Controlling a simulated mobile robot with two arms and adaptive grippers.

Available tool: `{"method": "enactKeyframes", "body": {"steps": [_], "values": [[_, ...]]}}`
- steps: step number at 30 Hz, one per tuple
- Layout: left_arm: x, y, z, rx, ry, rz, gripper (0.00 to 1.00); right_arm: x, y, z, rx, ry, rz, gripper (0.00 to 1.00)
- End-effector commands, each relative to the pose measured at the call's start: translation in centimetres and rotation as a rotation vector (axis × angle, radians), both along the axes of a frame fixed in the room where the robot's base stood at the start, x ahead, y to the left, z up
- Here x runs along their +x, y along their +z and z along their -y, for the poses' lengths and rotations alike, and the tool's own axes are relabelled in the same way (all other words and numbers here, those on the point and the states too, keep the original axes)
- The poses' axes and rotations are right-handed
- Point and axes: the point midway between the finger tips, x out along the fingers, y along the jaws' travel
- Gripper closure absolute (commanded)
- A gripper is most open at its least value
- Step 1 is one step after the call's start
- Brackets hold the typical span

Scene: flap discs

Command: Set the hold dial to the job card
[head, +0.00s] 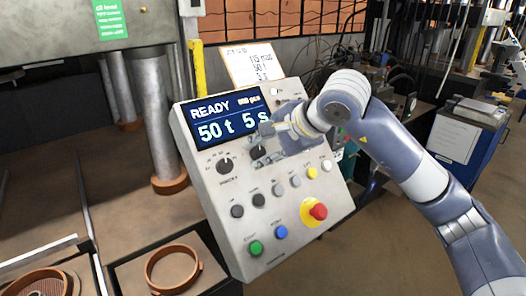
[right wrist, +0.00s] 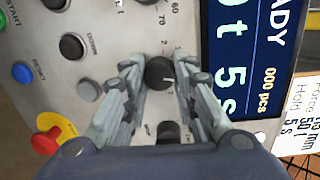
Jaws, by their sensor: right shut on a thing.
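The control panel (head: 205,185) stands tilted in the middle of the head view. Its screen (head: 222,118) reads READY, 50 t and 5 s. The hold dial (right wrist: 160,70) is a black knob with a white pointer line, between the fingers of my right gripper (right wrist: 160,80) in the right wrist view. The gripper is shut on it. In the head view my right gripper (head: 272,147) partly covers the dial (head: 258,153). The job card (head: 253,64) behind the panel shows 50 t and 5 s; it also shows in the right wrist view (right wrist: 302,112). My left gripper is out of view.
Another black dial (head: 224,166) sits left of the hold dial. Below are several buttons, including green (head: 256,247), blue (head: 281,232) and a red mushroom button (head: 318,211) on yellow. Brown rings (head: 172,268) lie in trays at the lower left.

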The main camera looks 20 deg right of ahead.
Motion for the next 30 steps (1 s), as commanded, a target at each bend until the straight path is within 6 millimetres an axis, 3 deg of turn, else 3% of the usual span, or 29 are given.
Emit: {"method": "enactKeyframes", "body": {"steps": [5,6,8,20,30], "values": [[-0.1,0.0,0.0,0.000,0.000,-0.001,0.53,0.0,0.1,0.0,0.000,-0.001,0.001,0.98],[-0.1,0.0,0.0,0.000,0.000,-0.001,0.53,0.0,0.1,0.0,0.000,-0.001,0.001,0.67],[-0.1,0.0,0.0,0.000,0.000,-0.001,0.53,0.0,0.1,0.0,-0.001,0.000,0.001,0.53],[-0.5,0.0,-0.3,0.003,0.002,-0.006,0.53,-0.2,0.3,0.2,-0.001,0.000,0.003,0.53],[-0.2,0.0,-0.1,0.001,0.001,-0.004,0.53,-4.2,4.5,2.2,-0.002,-0.002,0.007,0.53]]}}
